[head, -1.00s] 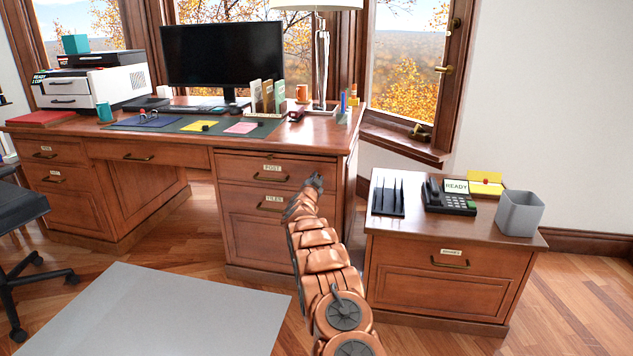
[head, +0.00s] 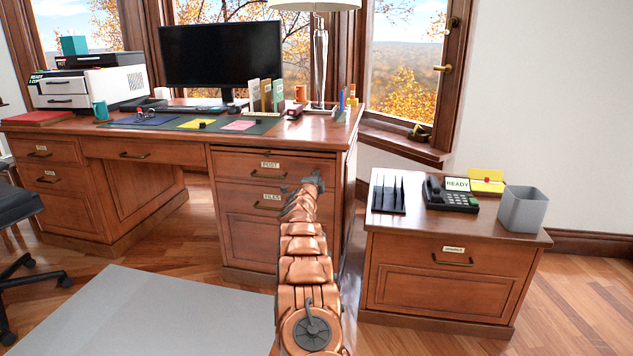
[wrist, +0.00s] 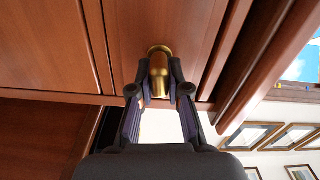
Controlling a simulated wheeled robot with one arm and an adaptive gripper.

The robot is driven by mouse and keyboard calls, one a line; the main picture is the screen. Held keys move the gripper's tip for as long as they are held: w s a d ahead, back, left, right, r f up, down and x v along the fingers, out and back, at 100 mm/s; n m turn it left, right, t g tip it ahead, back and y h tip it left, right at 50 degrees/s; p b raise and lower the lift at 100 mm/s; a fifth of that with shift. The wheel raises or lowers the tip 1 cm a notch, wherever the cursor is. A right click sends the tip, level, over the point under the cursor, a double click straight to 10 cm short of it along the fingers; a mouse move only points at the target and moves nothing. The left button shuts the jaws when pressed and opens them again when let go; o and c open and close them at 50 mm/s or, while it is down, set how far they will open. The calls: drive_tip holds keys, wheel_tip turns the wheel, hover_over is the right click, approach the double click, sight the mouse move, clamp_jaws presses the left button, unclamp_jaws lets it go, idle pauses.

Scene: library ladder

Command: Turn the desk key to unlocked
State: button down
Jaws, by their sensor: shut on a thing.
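The desk key (wrist: 158,64) shows in the wrist view as a brass round piece set in the wooden desk front. My gripper (wrist: 160,84) is shut on it, with one dark finger on either side. In the head view, my gripper (head: 313,183) reaches the right part of the desk (head: 232,221), by the drawer labelled POST (head: 228,165). The key is hidden there behind my gripper. I cannot tell from the views whether the lock is turned.
A low cabinet (head: 400,274) stands right of my arm, bearing a phone (head: 452,195), a black rack (head: 388,194) and a grey bin (head: 522,209). An office chair (head: 18,210) is at far left. A grey mat (head: 150,315) lies on the floor.

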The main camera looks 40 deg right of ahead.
drive_tip(key=shift+w+a+f+m, duration=0.1)
drive_tip(key=shift+a+m, duration=0.05)
drive_tip(key=shift+m, duration=0.25)
idle(0.3)
drive_tip(key=c, duration=1.4)
unclamp_jaws()
drive_tip(key=shift+o, duration=1.4)
